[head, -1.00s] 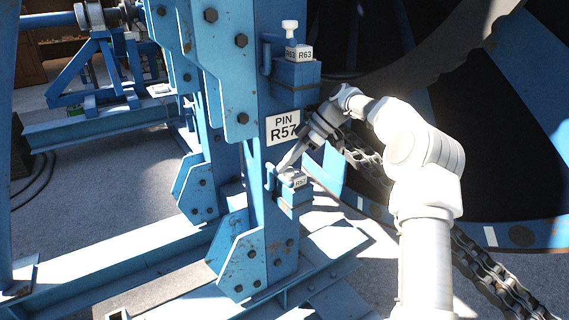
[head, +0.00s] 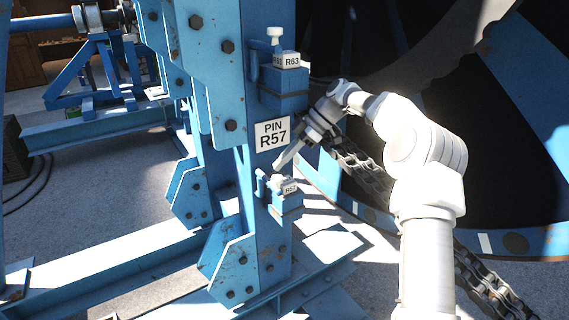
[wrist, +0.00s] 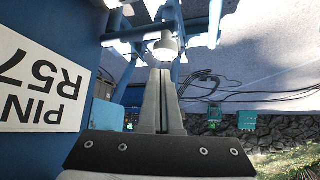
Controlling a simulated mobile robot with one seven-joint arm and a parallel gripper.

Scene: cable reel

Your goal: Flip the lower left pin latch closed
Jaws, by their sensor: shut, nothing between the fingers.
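The lower pin latch, a small blue block labelled R57 (head: 287,203), sits on the blue post below the PIN R57 sign (head: 272,134). Its white knob is small and partly washed out in the head view. In the wrist view a round white knob (wrist: 165,48) shows just beyond the fingertips. My gripper (head: 276,168) is shut and empty, its fingers pointing down and left, just above the lower latch. It also shows in the wrist view (wrist: 160,74) with both fingers together. I cannot tell whether the tips touch the knob.
An upper latch labelled R63 (head: 284,75), with its white knob (head: 275,35) standing upright, is above the sign. The large dark reel (head: 400,60) and a heavy chain (head: 360,170) lie to the right, behind my arm. Blue beams run along the floor.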

